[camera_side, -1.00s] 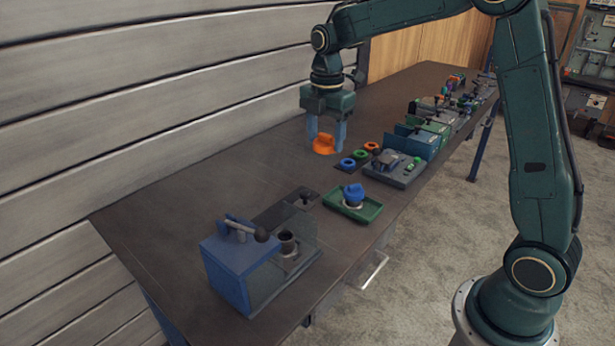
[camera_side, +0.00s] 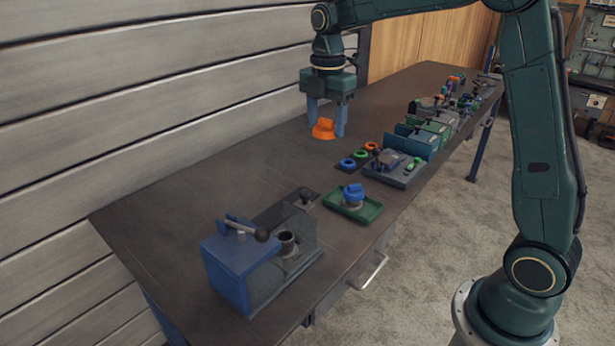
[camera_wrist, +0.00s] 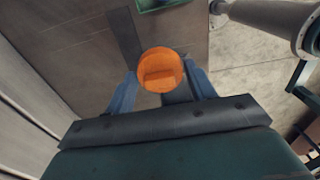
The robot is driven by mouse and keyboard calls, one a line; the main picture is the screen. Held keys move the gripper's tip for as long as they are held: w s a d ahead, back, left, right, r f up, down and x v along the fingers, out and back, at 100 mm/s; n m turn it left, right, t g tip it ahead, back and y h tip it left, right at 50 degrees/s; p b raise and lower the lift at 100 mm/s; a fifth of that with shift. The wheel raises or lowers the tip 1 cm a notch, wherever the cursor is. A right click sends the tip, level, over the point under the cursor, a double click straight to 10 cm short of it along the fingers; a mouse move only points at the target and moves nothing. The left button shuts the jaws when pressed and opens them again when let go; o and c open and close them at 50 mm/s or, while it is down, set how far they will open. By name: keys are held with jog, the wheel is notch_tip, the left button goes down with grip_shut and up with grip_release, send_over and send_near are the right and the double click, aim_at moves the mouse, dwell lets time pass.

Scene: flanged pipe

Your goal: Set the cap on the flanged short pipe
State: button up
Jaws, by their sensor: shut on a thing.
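My gripper (camera_side: 325,130) is shut on an orange cap (camera_side: 323,127) and holds it above the table. In the wrist view the orange cap (camera_wrist: 160,70) sits between the two blue fingers. A short, open-topped grey pipe with a flange (camera_side: 288,243) stands upright in a grey fixture with a blue end block (camera_side: 228,268), front left of my gripper and well apart from it. A blue cap (camera_side: 353,190) sits on another grey piece in a green tray (camera_side: 373,212), which also shows partly at the top of the wrist view (camera_wrist: 150,7).
A grey fixture plate (camera_side: 405,175) and several blue and green boxes (camera_side: 413,141) line the right side. The left of the table (camera_side: 185,200) is clear, beside a slatted wall.

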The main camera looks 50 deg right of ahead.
jog(key=shift+r, duration=0.1)
notch_tip(320, 180, up, 5)
jog(key=shift+f, duration=0.15)
jog(key=s+a+n, duration=0.1)
jog(key=a+n, duration=0.5)
jog(key=a, duration=0.9)
send_over(285, 235)
notch_tip(285, 235, down, 19)
jog(key=shift+s+r, duration=0.1)
jog(key=shift+r, duration=0.1)
jog(key=shift+f, duration=0.5)
jog(key=shift+f, duration=0.1)
jog(key=shift+f, duration=1.35)
jog(key=shift+f, duration=0.75)
dwell(0.5)
